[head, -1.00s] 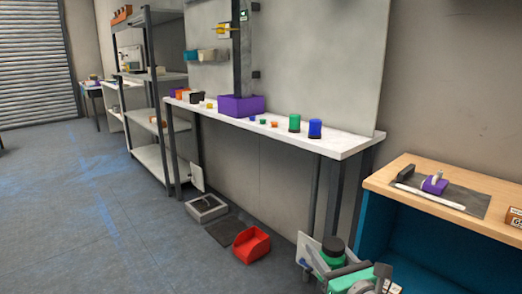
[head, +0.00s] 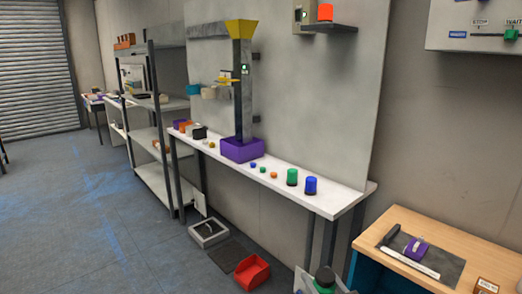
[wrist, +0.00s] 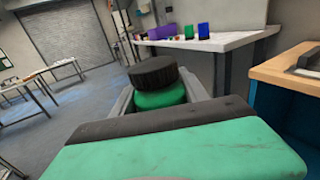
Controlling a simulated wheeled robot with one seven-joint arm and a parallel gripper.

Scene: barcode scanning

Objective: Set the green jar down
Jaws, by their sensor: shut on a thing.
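The green jar (wrist: 160,98) with a black lid (wrist: 152,72) is held upright between the grey fingers of my gripper (wrist: 158,92) in the wrist view. Most of its lower body is hidden by the green and black gripper body in front. In the head view the jar (head: 323,281) shows at the bottom edge, mostly cut off, low in front of the white table. It is in the air, apart from any surface I can see.
A white table (head: 335,201) along the wall bears a green cylinder (head: 292,177), a blue cylinder (head: 310,186), small coloured pieces and a purple box (head: 241,150). A wooden bench (head: 410,224) with a dark mat stands at right. A red bin (head: 252,272) lies on the floor.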

